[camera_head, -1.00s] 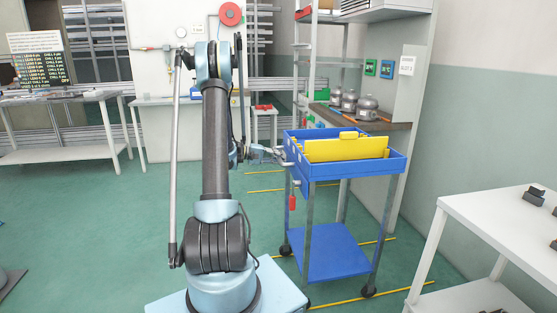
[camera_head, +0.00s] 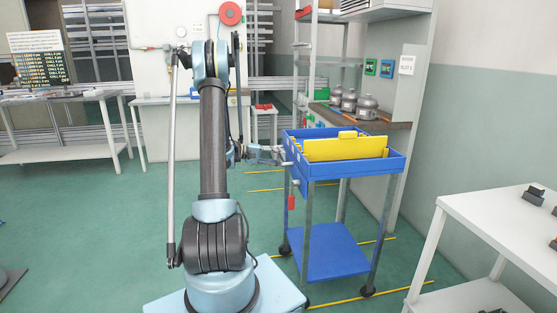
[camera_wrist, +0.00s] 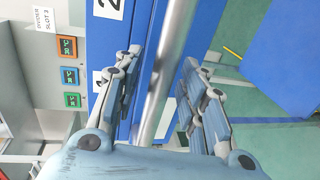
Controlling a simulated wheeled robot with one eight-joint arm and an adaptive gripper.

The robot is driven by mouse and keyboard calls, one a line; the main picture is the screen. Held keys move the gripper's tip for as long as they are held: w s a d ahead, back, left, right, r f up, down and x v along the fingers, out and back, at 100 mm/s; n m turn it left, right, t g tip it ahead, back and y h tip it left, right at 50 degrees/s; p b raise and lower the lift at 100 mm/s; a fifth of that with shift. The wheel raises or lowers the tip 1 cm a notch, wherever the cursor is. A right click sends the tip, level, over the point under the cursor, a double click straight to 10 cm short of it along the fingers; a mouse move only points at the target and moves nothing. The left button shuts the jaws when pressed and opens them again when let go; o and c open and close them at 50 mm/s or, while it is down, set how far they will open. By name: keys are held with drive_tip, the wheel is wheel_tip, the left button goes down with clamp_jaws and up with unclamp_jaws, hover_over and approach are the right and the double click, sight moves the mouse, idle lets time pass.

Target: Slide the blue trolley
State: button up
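The blue trolley (camera_head: 400,168) stands right of my arm, with a blue top tray, grey legs, a lower blue shelf (camera_head: 330,250) and dark castors. Yellow panels (camera_head: 345,149) sit in its top tray. My gripper (camera_head: 280,156) is at the tray's left side, by its handle. In the wrist view, my gripper (camera_wrist: 163,62) is open, with one finger on each side of a shiny metal bar (camera_wrist: 168,75). The right finger is close to the bar; a gap shows at the left finger. Contact is unclear.
A workbench (camera_head: 398,127) with grey compressors (camera_head: 348,101) stands just behind the trolley. A white table (camera_head: 500,232) is at the front right. Another table (camera_head: 60,155) is at the left. Green floor with yellow lines is open left of the trolley.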

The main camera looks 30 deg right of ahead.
drive_tip(key=v, duration=1.1)
drive_tip(key=s+a+r+n+t+y, duration=0.2)
drive_tip(key=s+a+r+t+y, duration=0.1)
drive_tip(key=s+a, duration=0.45)
drive_tip(key=s+a+r+n+t+y, duration=0.1)
drive_tip(key=s+a+r+t+y, duration=0.15)
drive_tip(key=s+a, duration=0.5)
drive_tip(key=s+a+f+t+y, duration=0.1)
drive_tip(key=s+a+f+y, duration=0.3)
drive_tip(key=s+a, duration=0.4)
drive_tip(key=s+a+f+n+t+y, duration=0.1)
drive_tip(key=s+a+f+y, duration=0.3)
drive_tip(key=s+a, duration=0.5)
drive_tip(key=a+y, duration=0.1)
drive_tip(key=a, duration=0.4)
drive_tip(key=shift+s+a+f+n+t, duration=0.25)
drive_tip(key=shift+a+n+t, duration=0.05)
drive_tip(key=shift+a+t, duration=0.1)
drive_tip(key=shift+c, duration=0.6)
